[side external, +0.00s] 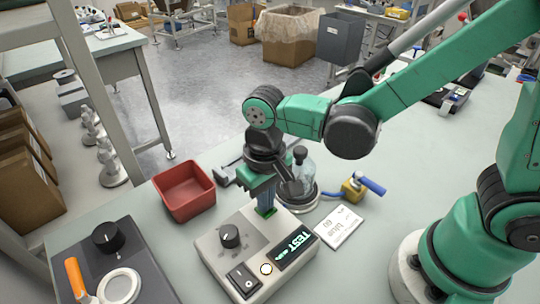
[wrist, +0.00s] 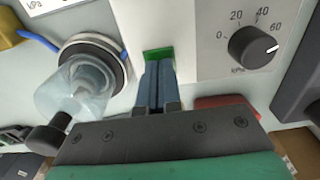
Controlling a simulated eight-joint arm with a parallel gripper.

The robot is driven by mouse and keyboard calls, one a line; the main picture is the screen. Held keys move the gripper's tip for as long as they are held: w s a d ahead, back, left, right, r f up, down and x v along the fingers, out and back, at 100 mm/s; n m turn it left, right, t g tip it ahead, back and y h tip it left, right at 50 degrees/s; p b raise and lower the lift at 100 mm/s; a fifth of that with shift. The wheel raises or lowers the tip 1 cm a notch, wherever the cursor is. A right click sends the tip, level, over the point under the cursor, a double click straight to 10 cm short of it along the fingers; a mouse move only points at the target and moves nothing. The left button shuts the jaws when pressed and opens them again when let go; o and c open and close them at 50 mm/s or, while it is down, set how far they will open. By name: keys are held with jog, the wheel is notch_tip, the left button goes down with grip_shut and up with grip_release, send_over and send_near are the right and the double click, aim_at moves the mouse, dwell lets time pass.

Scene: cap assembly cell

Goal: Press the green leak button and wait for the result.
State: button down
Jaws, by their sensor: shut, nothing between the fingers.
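The grey test box (side external: 207,254) stands on the bench. Its green leak button (side external: 270,212) is at the edge beside my gripper (side external: 266,206). In the wrist view the green button (wrist: 158,53) shows just beyond my fingertips (wrist: 159,66). My fingers are shut with nothing between them. The tips are at the button and seem to touch it; how far it is pressed is hidden. The display (side external: 294,250) shows "TEST" in green with small marks after it. A round lamp or button (side external: 266,269) beside it looks pale with an orange rim.
A clear bottle (side external: 304,180) with a dark cap stands on a round base close by my gripper. A red bin (side external: 186,190), a blue-handled valve (side external: 356,188) and a white card (side external: 340,227) lie around the box.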

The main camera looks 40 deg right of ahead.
notch_tip(320, 180, up, 14)
jog(key=shift+f, duration=0.25)
dwell(0.7)
jog(key=d+f+t, duration=0.4)
jog(key=d+t, duration=0.3)
jog(key=d, duration=0.5)
jog(key=shift+f, duration=0.3)
jog(key=shift+a, duration=0.1)
dwell(1.6)
